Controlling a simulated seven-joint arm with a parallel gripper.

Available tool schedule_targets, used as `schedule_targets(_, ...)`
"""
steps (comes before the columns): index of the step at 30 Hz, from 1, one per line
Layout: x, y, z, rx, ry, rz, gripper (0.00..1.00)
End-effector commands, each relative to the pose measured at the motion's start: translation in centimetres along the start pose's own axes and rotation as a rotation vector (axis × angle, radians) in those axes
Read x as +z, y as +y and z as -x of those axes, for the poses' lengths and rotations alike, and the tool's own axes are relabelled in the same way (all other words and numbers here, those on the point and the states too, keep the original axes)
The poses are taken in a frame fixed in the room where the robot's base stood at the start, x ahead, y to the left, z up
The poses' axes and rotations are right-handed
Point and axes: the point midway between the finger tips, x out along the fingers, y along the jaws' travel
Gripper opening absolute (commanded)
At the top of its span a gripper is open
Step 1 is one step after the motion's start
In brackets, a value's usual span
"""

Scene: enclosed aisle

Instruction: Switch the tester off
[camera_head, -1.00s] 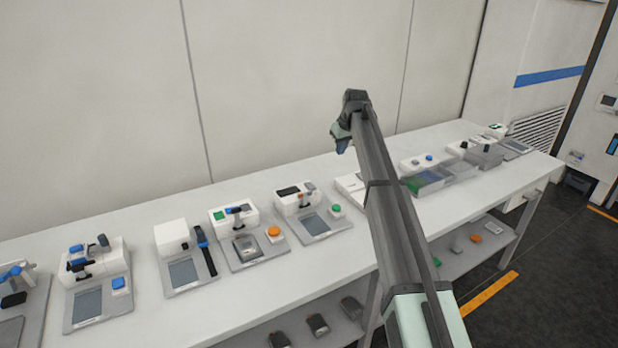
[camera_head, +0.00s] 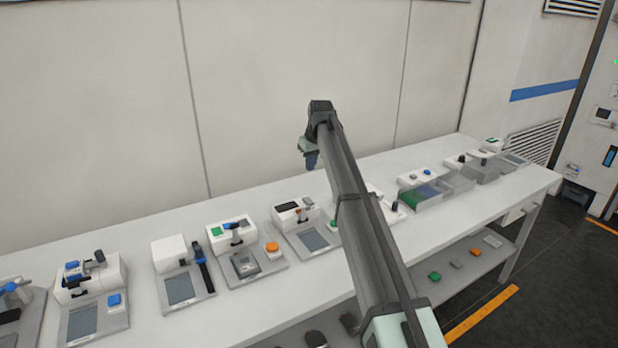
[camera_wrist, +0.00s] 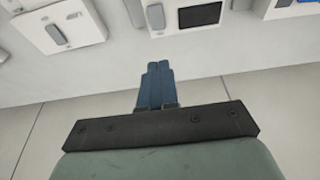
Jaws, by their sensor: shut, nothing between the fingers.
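Several tester stations stand in a row on the long white bench. One has a blue button and a blue lever (camera_head: 94,296), one a black and blue handle (camera_head: 183,272), one a green key and an orange button (camera_head: 241,250), and one a dark display (camera_head: 304,230). I cannot tell which one is the task's tester.
Clear and grey trays (camera_head: 428,196) stand at the bench's right, with small boxes behind. A lower shelf (camera_head: 440,290) holds several small items. The pale wall (camera_head: 290,80) runs close behind the bench. The air above the bench is free.

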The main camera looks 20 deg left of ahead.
Motion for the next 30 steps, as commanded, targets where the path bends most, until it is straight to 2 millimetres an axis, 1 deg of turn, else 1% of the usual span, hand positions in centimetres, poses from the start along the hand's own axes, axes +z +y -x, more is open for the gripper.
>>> schedule_targets(5, 0.0, 0.0, -2.6, 0.0, -0.001, 0.0, 0.0)
schedule_targets(15, 0.0, 0.0, -8.6, 0.0, -0.001, 0.0, 0.0)
schedule_targets(17, 0.0, 0.0, -9.5, 0.0, -0.001, 0.0, 0.0)
schedule_targets(18, 0.3, 0.0, -10.1, 0.0, -0.001, 0.0, 0.0)
schedule_targets(24, 0.9, 0.0, -12.1, 0.0, 0.0, 0.0, 0.0)
schedule_targets(30, 1.1, 0.0, -13.0, 0.0, 0.0, 0.0, 0.0)
